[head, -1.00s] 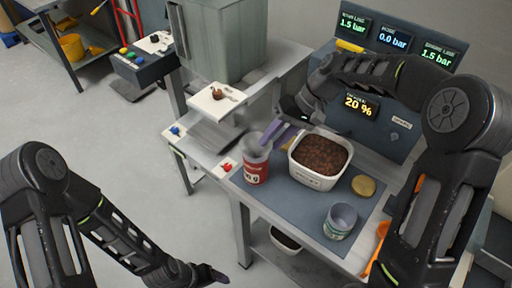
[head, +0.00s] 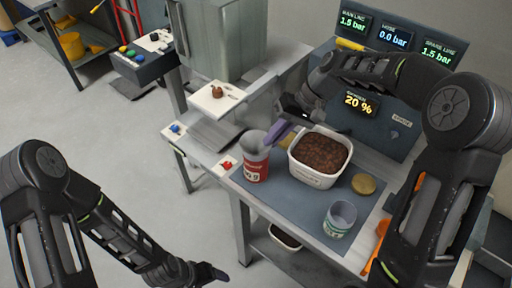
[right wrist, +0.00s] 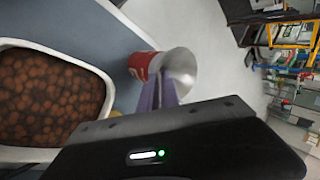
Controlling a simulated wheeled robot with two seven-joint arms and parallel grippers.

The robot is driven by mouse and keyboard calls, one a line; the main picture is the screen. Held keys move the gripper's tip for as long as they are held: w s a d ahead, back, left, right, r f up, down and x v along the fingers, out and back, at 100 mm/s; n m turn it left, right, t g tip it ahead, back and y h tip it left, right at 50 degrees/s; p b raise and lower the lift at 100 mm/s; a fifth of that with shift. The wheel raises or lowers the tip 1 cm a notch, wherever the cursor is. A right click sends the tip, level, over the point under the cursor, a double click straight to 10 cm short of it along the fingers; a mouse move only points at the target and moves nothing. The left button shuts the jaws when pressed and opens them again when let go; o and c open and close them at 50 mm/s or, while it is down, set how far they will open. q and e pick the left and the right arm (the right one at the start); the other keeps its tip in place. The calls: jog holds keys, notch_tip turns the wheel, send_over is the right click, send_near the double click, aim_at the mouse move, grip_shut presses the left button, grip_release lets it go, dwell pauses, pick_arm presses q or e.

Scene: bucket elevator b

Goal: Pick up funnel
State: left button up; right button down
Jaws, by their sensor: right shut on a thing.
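The grey funnel (head: 255,143) sits in the mouth of a red and white can (head: 256,170) on the blue mat. In the right wrist view the pale funnel (right wrist: 181,68) flares out beside the red can (right wrist: 141,66). My right gripper (head: 274,136) reaches in from the right with its purple fingers at the funnel's rim, shut on it. The fingers (right wrist: 158,94) partly cover the funnel and can in the wrist view. My left gripper (head: 218,277) is low at the bottom edge, away from the table; its jaw opening is not clear.
A white tub of brown pellets (head: 294,165) stands close right of the can. A round tan lid (head: 363,184) and an open grey-green can (head: 340,220) stand farther right. A white platform with a small brown object (head: 216,99) is behind left. Gauge displays stand at the back.

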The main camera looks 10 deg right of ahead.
dwell(0.6)
notch_tip(320, 180, up, 10)
jog(key=b, duration=0.1)
jog(key=shift+b, duration=0.3)
dwell(0.5)
notch_tip(320, 180, up, 8)
jog(key=p, duration=0.7)
jog(key=shift+r, duration=0.25)
dwell(0.5)
